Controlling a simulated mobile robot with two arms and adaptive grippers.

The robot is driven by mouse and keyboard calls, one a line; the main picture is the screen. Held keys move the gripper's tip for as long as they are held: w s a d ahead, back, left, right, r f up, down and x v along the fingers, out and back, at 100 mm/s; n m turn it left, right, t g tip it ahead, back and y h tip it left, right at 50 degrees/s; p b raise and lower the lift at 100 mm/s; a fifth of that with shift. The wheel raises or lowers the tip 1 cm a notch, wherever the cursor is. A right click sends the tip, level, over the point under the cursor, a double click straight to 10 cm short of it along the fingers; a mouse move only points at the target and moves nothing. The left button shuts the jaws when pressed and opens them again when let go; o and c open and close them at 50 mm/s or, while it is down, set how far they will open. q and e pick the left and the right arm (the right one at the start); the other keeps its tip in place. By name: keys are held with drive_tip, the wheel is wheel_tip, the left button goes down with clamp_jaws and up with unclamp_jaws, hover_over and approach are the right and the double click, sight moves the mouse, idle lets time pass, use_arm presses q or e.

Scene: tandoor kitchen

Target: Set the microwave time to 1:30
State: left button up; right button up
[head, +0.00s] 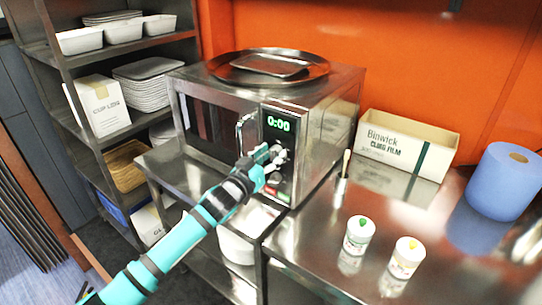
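The microwave (296,133) is a steel box on the metal counter, with its door and handle on the left of the front. Its display (278,123) reads 0:00 in green. The control panel lies below the display, with a red and a green mark near its bottom. My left gripper (277,158) is at the panel, just under the display, and hides part of the controls. I cannot tell whether it touches a control or whether its fingers are open or shut. My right gripper is out of view.
A round tray (233,70) lies on top of the microwave. A cling film box (407,142), a blue roll (500,181) and two small shakers, one green-topped (357,236) and one yellow-topped (405,258), stand on the counter at right. A shelf rack (62,62) stands at left.

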use_arm(q)
drive_tip(key=c, duration=0.7)
drive_tip(key=shift+c, duration=0.2)
drive_tip(key=m, duration=0.4)
drive_tip(key=shift+m, duration=0.4)
drive_tip(key=m, duration=0.4)
drive_tip(key=shift+f+m+h, duration=0.1)
drive_tip(key=shift+m+h, duration=0.2)
drive_tip(key=shift+m, duration=0.1)
drive_tip(key=m, duration=0.4)
drive_tip(key=shift+f+m+b, duration=0.1)
drive_tip(key=shift+m+b, duration=0.2)
drive_tip(key=shift+m, duration=0.1)
drive_tip(key=shift+s+f+m+h, duration=0.1)
drive_tip(key=shift+m+h, duration=0.3)
drive_tip(key=shift+m, duration=1.6)
